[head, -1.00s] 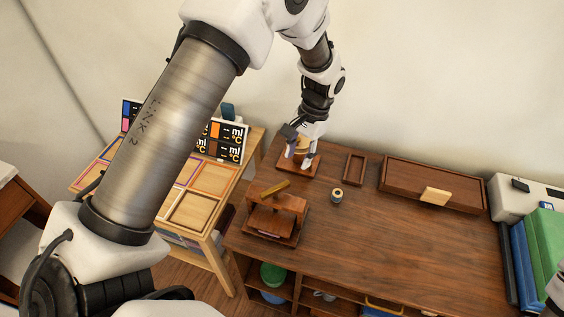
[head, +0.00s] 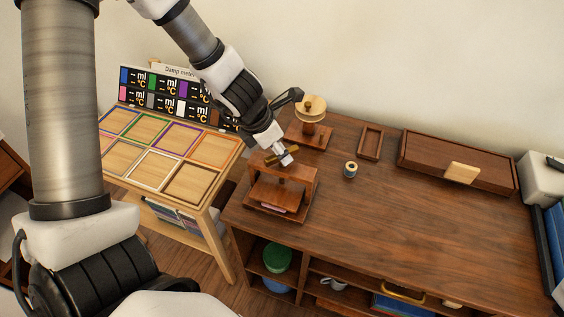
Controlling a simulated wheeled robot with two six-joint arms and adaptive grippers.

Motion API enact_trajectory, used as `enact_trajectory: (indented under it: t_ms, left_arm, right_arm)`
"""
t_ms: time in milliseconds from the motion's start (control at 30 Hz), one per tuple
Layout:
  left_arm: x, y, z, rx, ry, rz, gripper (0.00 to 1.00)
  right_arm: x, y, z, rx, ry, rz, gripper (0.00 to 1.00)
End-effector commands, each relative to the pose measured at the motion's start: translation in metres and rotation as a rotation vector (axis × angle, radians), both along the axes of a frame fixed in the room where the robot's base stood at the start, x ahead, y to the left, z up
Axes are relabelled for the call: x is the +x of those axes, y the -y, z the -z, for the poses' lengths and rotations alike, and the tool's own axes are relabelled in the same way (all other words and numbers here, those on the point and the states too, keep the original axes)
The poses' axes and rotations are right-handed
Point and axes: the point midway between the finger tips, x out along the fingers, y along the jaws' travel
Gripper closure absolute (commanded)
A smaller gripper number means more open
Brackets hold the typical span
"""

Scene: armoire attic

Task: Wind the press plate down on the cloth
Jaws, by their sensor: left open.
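The wooden press (head: 309,185) stands at the left end of the dark wooden bench. Its wooden crank bar (head: 284,153) lies across the top of the frame. The press plate (head: 280,194) hangs inside the frame, with a gap to the base below. A thin pinkish edge, probably the cloth (head: 273,209), shows on the base under the plate. My left gripper (head: 288,157) is at the crank bar from above, its fingers open around or just beside it; I cannot tell if they touch. My right gripper is not in view.
A stand with a pale round top (head: 311,108) is close behind my left gripper. A thread spool (head: 350,169), a small tray (head: 370,142) and a long lidded box (head: 458,165) sit farther right. The bench middle is clear. A table with coloured frames (head: 165,154) stands left.

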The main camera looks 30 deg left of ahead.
Motion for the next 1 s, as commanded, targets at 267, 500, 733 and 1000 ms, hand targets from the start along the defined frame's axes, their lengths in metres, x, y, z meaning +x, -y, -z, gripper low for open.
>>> enact_trajectory:
  t_ms: [267, 500, 733, 1000]
  left_arm:
    - [0.008, 0.004, 0.019, 0.000, 0.001, 0.000, 0.58]
    - [0.008, 0.004, 0.019, 0.000, 0.001, 0.001, 0.94]
    - [0.008, 0.003, 0.019, 0.000, 0.000, 0.001, 1.00]
    - [0.007, 0.004, 0.017, -0.001, -0.001, 0.039, 1.00]
  right_arm:
    - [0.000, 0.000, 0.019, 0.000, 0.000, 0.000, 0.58]
    - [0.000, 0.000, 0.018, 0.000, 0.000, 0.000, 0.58]
    - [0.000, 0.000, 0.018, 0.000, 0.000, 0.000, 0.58]
    - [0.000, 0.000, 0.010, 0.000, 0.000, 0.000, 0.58]
